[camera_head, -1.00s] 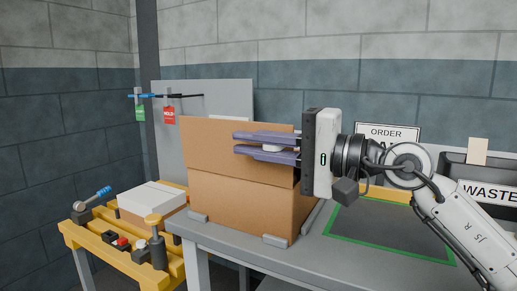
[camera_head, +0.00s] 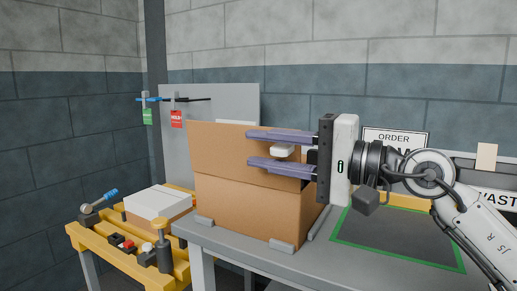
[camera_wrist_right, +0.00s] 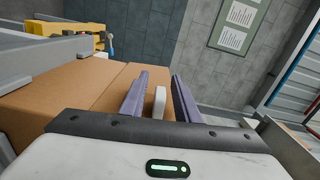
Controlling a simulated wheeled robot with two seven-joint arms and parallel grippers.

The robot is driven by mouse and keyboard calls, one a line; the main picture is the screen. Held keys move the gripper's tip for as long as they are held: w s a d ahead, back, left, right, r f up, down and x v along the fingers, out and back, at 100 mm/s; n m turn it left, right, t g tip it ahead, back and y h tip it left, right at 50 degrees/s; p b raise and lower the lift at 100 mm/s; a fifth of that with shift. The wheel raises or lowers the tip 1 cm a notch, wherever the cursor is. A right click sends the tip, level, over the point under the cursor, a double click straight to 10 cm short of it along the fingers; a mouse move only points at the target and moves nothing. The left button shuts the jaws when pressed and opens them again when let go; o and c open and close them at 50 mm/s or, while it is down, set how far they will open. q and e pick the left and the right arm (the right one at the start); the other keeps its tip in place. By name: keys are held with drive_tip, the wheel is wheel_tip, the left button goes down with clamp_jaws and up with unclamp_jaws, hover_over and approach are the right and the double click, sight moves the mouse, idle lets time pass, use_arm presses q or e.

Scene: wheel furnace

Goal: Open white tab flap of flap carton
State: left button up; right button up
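The flap carton (camera_head: 240,208) is a brown cardboard box on the grey table. Its front flap (camera_head: 215,150) hangs down over the upper front face. The white tab (camera_head: 283,151) sticks out from the front near the right. My right gripper (camera_head: 250,149) comes in from the right, with its two purple fingers apart, one above and one below the tab. In the right wrist view the tab (camera_wrist_right: 159,103) stands between the fingers (camera_wrist_right: 158,95) with gaps on both sides. My left gripper is in neither view.
Small grey stops (camera_head: 282,245) sit at the carton's base. A green-edged dark mat (camera_head: 400,238) lies to the right, before an order sign (camera_head: 394,140). A grey panel stands behind the carton.

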sight(288, 153)
drive_tip(key=v, duration=0.8)
drive_tip(key=shift+s+d, duration=0.25)
drive_tip(key=shift+d, duration=0.25)
